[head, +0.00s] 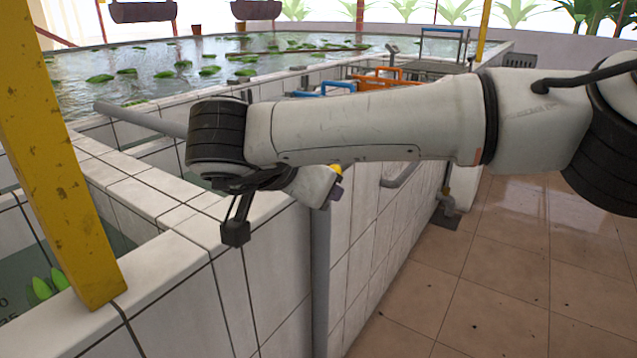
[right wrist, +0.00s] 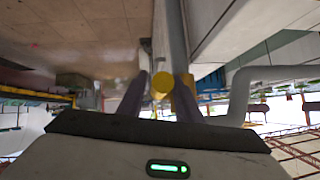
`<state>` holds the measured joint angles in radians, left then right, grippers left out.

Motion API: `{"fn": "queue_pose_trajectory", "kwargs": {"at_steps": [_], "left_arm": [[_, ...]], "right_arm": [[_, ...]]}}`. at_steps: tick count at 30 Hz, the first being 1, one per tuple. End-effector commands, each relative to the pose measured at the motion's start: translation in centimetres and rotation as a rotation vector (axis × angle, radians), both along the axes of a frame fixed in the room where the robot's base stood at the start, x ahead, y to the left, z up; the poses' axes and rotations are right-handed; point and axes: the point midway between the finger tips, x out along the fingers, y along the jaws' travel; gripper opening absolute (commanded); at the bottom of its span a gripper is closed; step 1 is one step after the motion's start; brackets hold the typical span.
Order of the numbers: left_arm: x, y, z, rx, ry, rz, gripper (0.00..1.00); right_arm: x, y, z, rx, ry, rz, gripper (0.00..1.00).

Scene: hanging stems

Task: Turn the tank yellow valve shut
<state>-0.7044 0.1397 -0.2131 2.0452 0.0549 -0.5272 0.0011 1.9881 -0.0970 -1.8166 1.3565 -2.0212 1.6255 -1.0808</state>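The yellow valve (head: 337,169) shows as a small yellow patch beside the tiled tank wall, close to the grey upright pipe (head: 320,270). Most of it is hidden by my right wrist and gripper. In the right wrist view the rounded yellow valve end (right wrist: 162,84) lies between the purple fingers of my right gripper (right wrist: 163,82), with more yellow at the right finger. The fingers are apart, with a narrow gap visible beside the yellow end. My left gripper is out of view.
The tiled tank wall (head: 280,275) runs alongside my right arm. A yellow post (head: 55,150) rises at the left. The tiled floor (head: 500,290) at the right is open.

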Motion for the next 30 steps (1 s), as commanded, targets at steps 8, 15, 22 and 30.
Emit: {"fn": "queue_pose_trajectory", "kwargs": {"at_steps": [8, 15, 22, 30], "left_arm": [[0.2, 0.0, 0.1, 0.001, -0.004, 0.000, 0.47], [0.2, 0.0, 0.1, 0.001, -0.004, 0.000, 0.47], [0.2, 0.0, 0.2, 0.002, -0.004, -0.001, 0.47], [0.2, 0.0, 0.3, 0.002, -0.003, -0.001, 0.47]], "right_arm": [[0.0, 0.0, 0.0, 0.002, 0.001, 0.001, 0.39], [-1.4, 0.7, 1.2, 0.003, -0.001, 0.003, 0.39], [-4.8, 2.2, 3.9, 0.002, -0.002, 0.003, 0.39], [-7.4, 3.2, 5.8, 0.001, 0.000, 0.002, 0.39]]}}
